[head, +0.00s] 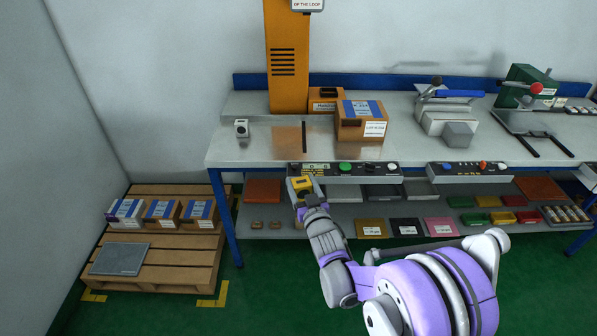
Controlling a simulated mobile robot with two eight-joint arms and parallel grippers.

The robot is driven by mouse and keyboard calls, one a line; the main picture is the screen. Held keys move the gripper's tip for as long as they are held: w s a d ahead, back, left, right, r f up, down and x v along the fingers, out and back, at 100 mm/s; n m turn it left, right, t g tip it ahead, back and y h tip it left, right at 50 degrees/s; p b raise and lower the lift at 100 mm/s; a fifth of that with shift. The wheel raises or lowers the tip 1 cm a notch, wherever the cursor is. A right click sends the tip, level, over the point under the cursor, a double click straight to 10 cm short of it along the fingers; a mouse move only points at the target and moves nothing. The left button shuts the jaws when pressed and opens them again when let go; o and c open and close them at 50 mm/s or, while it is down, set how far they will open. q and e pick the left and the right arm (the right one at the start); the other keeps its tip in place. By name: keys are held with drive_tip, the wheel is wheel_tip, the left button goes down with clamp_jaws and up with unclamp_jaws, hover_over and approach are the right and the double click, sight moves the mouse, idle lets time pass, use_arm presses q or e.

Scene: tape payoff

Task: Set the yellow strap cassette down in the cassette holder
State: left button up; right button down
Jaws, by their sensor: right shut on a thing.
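The yellow strap cassette (301,184) is small and boxy with a dark marking. It shows at the tip of my right gripper (303,192), which is shut on it. They appear in front of the workbench's front edge, just below the left control panel; their exact height is hard to tell. The gripper hides part of the cassette. The cassette holder is not clearly identifiable; an orange block with a dark recess (325,104) stands at the foot of the orange column (286,55). My left gripper is not in view.
An orange-brown carton (362,121) stands right of a copper-coloured plate (285,140) with a dark slot. A control panel (345,169) runs along the bench (230,152) front. A wooden pallet (170,262) with boxes is at left.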

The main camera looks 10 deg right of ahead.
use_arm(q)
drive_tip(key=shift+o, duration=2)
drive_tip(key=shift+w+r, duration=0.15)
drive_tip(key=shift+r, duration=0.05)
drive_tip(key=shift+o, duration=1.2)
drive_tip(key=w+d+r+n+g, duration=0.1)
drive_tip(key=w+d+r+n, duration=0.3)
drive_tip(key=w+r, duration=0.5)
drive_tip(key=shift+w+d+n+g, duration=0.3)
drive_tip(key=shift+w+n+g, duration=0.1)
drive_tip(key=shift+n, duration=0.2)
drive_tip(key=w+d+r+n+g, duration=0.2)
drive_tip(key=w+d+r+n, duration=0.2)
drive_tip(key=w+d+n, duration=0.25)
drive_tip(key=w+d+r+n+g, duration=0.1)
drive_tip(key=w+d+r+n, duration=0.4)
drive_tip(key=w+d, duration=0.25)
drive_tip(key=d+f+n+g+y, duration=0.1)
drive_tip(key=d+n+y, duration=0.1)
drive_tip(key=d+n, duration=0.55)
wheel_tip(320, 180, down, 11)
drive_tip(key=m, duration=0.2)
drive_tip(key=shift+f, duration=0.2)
use_arm(e)
drive_tip(key=s+a+n+g+y, duration=0.1)
drive_tip(key=s+a+n+y, duration=0.3)
drive_tip(key=s+a, duration=0.5)
drive_tip(key=s+y, duration=0.2)
drive_tip(key=s, duration=0.1)
drive_tip(key=shift+s, duration=0.15)
